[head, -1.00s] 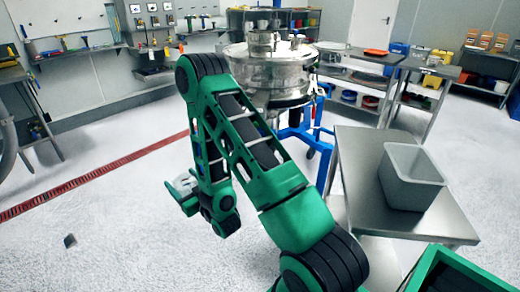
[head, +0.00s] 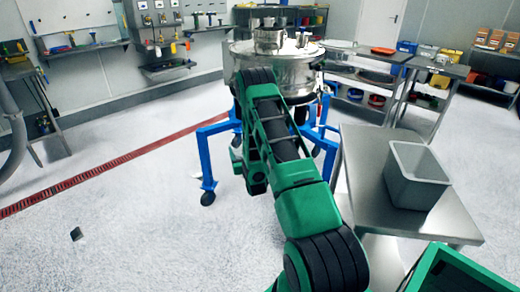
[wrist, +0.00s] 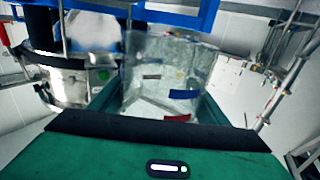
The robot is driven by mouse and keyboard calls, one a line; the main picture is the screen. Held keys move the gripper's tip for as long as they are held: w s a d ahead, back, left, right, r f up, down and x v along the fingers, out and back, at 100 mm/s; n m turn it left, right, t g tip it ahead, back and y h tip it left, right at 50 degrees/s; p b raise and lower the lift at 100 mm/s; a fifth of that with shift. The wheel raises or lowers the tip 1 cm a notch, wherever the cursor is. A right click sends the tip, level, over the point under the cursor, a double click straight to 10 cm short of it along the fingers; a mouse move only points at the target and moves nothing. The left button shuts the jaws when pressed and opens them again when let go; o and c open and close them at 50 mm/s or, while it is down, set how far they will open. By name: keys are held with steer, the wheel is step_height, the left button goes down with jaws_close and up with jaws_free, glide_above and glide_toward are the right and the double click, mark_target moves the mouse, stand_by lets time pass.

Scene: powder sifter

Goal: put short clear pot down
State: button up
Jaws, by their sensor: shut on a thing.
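The short clear pot (wrist: 172,75) is in the wrist view, see-through, with small blue and red marks on its wall. My gripper (wrist: 160,98) has one teal finger on each side of the pot and is shut on it. In the head view my own arm hides most of the gripper, and I cannot make out the pot there. The pot is held in front of the sifter's blue stand, and I cannot tell whether anything supports it from below.
The steel powder sifter (head: 290,62) stands ahead on a blue wheeled frame (head: 208,165). A steel table (head: 430,222) with a grey bin (head: 418,180) is at the right. Open white floor lies left, crossed by a red drain strip (head: 110,162). A small dark object (head: 76,234) lies there.

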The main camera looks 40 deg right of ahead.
steer(key=d+f+m+g+h, duration=0.2)
steer(key=d+h, duration=0.1)
steer(key=d, duration=1.3)
steer(key=shift+f+x, duration=0.6)
steer(key=shift+x, duration=2.15)
steer(key=shift+f+x, duration=0.6)
steer(key=shift+x, duration=2.15)
steer(key=shift+f+x, duration=0.6)
steer(key=shift+x, duration=2.2)
steer(key=shift+a, duration=0.1)
steer(key=o, duration=1.1)
steer(key=shift+f, duration=0.1)
